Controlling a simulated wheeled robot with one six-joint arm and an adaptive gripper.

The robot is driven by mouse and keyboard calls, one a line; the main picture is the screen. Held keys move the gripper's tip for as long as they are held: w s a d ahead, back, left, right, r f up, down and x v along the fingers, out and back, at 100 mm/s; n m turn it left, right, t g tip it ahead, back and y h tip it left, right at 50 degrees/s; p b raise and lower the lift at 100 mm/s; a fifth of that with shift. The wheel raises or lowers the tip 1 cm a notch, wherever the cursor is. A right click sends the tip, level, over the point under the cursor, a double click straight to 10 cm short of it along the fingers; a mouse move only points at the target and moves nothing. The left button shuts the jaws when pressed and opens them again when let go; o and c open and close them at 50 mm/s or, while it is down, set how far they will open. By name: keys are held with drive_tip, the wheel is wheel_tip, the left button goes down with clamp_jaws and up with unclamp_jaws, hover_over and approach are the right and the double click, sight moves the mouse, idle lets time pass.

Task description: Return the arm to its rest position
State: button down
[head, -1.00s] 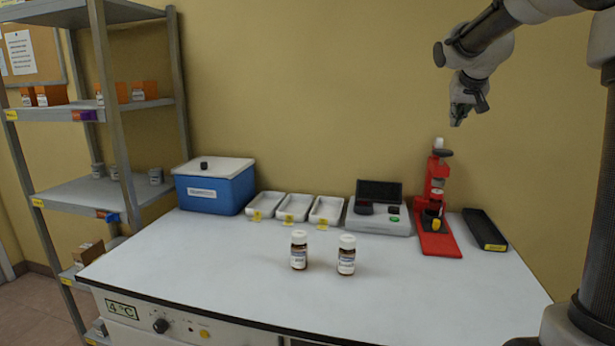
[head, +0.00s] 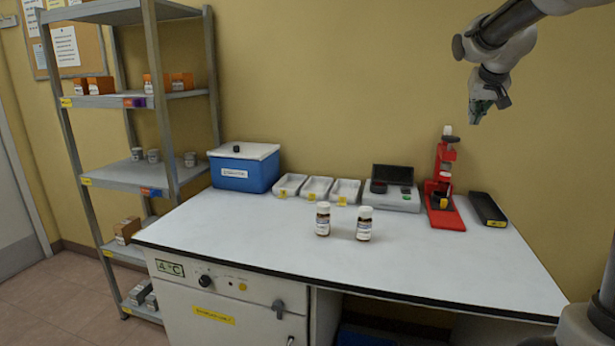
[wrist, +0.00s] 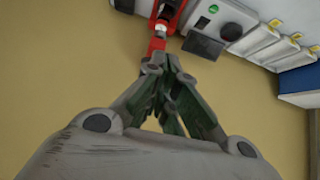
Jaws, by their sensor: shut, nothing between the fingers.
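My gripper (head: 480,112) hangs in the air at the upper right of the head view, in front of the yellow wall and above the back right of the bench. It is shut and empty. My arm reaches to it from the upper right. The gripper (wrist: 172,125) also shows in the wrist view, its fingers together, with the red device (wrist: 158,42) beyond the tips.
The white bench (head: 300,245) carries two brown bottles (head: 323,219), a blue box (head: 244,172), white trays (head: 317,187), a grey instrument (head: 392,200), a red device (head: 443,190) and a black tray (head: 488,209). A shelf rack (head: 133,175) stands left. The bench front is clear.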

drive_tip(key=s+a+f+n+g+y, duration=0.1)
drive_tip(key=s+a+f, duration=0.2)
drive_tip(key=s, duration=1)
drive_tip(key=s+a+f+n+g, duration=0.1)
drive_tip(key=s+f, duration=0.5)
drive_tip(key=s, duration=0.7)
drive_tip(key=s+a+f+g+y, duration=0.1)
drive_tip(key=s+a+f, duration=0.3)
drive_tip(key=s, duration=0.9)
drive_tip(key=shift+a+f+n+g+y, duration=0.3)
drive_tip(key=shift+a+f+n+g, duration=0.1)
drive_tip(key=shift+g, duration=0.1)
